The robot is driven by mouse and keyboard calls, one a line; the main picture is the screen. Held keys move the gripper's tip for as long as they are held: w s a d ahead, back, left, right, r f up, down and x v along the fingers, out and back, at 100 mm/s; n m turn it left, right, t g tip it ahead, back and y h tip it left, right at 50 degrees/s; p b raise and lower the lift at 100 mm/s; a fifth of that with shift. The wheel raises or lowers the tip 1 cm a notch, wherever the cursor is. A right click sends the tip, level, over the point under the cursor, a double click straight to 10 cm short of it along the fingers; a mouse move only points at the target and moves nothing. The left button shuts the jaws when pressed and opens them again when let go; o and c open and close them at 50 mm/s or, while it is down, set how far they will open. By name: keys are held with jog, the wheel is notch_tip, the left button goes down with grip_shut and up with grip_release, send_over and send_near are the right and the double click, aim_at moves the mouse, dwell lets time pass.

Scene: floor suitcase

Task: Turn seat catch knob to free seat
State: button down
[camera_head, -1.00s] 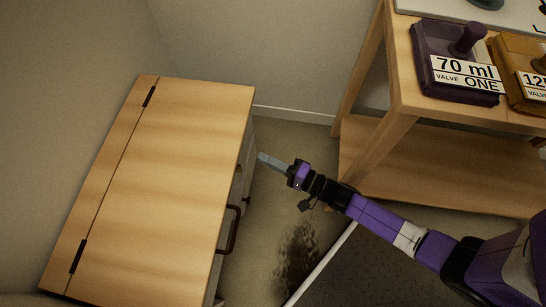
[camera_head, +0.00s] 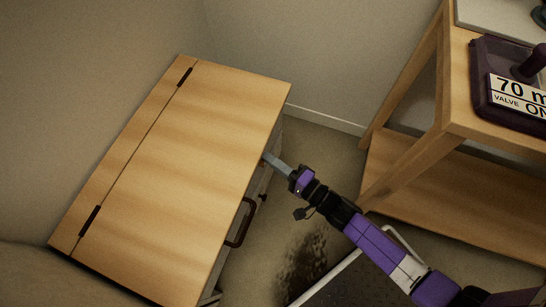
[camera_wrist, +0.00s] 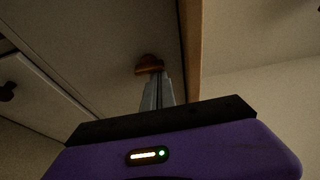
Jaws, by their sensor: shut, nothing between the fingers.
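The wooden bench seat (camera_head: 185,170) fills the left of the head view, lying flat, with two dark hinges along its left side. An orange-brown knob (camera_wrist: 149,64) shows on the bench's front panel in the wrist view, close to the wooden edge. I take it for the seat catch knob; in the head view I cannot make it out. My gripper (camera_head: 266,157) is shut and empty, its tips at the bench's front edge. In the wrist view my gripper (camera_wrist: 155,79) points at the knob, its tips overlapping the knob's lower part. I cannot tell if they touch.
A dark handle (camera_head: 240,222) and a small dark knob (camera_head: 263,196) stick out from the bench front. Bare floor (camera_head: 325,150) lies between.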

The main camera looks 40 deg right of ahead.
jog(key=shift+a+n+t+b, duration=0.1)
jog(key=shift+n+t+b, duration=0.4)
jog(key=shift+n, duration=0.7)
jog(key=n+y+b, duration=0.1)
jog(key=n, duration=0.1)
jog(key=n+y+b, duration=0.1)
jog(key=n, duration=0.2)
jog(key=s+a+n+t+b, duration=0.1)
jog(key=n, duration=0.1)
jog(key=shift+r+n+y+b, duration=0.2)
jog(key=shift+n+y+b, duration=0.2)
jog(key=shift+a, duration=0.1)
jog(key=shift+a+n+y, duration=0.1)
jog(key=shift+n+y, duration=0.2)
jog(key=shift+n, duration=0.7)
jog(key=shift+s+a+f, duration=0.1)
jog(key=shift+f, duration=0.05)
jog(key=shift+s+a+f, duration=0.2)
jog(key=shift+a+f, duration=0.05)
jog(key=shift+f, duration=0.15)
jog(key=p+v, duration=0.1)
jog(key=v, duration=0.6)
jog(key=shift+s+d+r, duration=0.2)
jog(key=shift+d+r, duration=0.15)
jog(key=shift+d, duration=0.05)
